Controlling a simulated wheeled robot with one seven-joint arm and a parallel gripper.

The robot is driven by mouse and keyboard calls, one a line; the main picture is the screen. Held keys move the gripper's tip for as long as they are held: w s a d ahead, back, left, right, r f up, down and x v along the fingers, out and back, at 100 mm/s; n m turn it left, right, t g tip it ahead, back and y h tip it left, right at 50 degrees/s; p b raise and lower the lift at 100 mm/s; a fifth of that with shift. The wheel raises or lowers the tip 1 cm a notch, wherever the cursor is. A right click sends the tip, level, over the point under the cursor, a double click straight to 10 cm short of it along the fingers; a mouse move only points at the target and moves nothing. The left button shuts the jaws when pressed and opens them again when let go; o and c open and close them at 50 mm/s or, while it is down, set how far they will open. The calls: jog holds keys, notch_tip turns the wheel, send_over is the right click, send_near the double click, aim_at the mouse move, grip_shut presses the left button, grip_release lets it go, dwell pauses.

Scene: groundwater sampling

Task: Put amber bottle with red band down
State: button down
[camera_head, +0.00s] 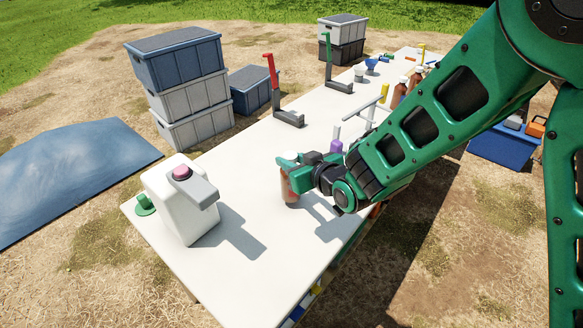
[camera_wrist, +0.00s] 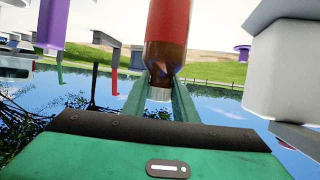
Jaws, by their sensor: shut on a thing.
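The amber bottle with the red band (camera_wrist: 166,32) is between the fingers of my gripper (camera_wrist: 160,92) in the wrist view. My gripper is shut on it. In the head view the bottle (camera_head: 289,187) is upright at my gripper (camera_head: 287,165), over the white table (camera_head: 255,245). Its base appears at or very near the tabletop; I cannot tell whether it touches. My fingers partly hide its upper part.
A red-handled tool (camera_head: 272,75) and a green-handled one (camera_head: 328,58) stand farther back. A purple object (camera_head: 336,146) is behind my wrist. The table between jug and bottle is bare.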

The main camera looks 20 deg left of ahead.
notch_tip(320, 180, down, 3)
jog(key=shift+r, duration=0.15)
jog(key=c, duration=1.4)
grip_release()
